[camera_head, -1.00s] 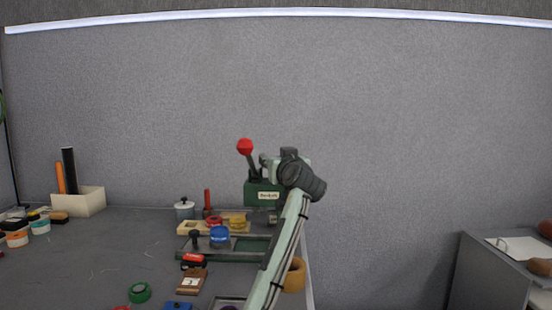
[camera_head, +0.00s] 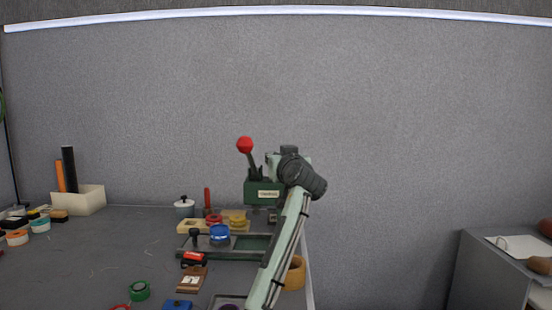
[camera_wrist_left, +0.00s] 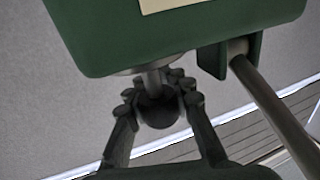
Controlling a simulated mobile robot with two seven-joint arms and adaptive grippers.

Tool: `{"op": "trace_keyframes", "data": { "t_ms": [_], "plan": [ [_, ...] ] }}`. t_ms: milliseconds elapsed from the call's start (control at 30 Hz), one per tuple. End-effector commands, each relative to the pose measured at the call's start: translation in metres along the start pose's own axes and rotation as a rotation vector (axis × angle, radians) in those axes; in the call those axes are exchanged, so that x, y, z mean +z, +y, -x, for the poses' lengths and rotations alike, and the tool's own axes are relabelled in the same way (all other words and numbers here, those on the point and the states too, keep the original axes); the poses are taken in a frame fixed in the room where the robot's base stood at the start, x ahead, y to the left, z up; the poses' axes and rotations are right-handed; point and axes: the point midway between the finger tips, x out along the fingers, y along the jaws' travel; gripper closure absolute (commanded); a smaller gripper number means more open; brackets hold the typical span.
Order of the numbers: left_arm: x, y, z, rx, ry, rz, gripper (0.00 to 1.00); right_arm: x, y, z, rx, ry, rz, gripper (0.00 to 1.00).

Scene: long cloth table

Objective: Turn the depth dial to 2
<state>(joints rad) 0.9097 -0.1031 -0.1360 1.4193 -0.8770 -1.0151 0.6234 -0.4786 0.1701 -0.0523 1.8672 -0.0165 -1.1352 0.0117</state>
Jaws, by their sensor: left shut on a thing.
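The green press head (camera_head: 263,190) with a pale label stands at the far right end of the table, a red-ball lever (camera_head: 245,145) rising from its left. In the left wrist view, its green underside (camera_wrist_left: 180,40) fills the top. A dark round knob (camera_wrist_left: 158,110), apparently the depth dial, hangs below on a short metal stem. My left gripper (camera_wrist_left: 160,100) is shut on this knob, fingers on both sides. In the head view the arm hides the knob and fingertips. No dial number is readable. My right gripper is not in view.
A tan roll (camera_head: 296,273) sits right of my arm at the table edge. A cream box (camera_head: 80,200) stands far left. The left-middle table is mostly clear.

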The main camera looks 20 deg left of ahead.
Motion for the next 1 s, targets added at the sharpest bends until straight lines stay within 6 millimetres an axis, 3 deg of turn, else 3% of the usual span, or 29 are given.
{"op": "trace_keyframes", "data": {
  "t_ms": [100, 600, 767, 1000],
  "plan": [
    [0.001, 0.0, 0.0, -0.023, 0.0, 0.002, 1.0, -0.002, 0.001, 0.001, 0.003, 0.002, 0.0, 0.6],
    [0.0, -0.012, 0.003, -0.362, 0.001, -0.002, 1.0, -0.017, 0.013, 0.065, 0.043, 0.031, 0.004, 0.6],
    [-0.003, -0.017, 0.005, -0.487, 0.001, -0.002, 1.0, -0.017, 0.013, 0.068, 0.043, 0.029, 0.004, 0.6],
    [-0.003, -0.021, 0.007, -0.614, 0.001, -0.002, 1.0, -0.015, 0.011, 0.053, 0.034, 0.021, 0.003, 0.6]
  ]
}}
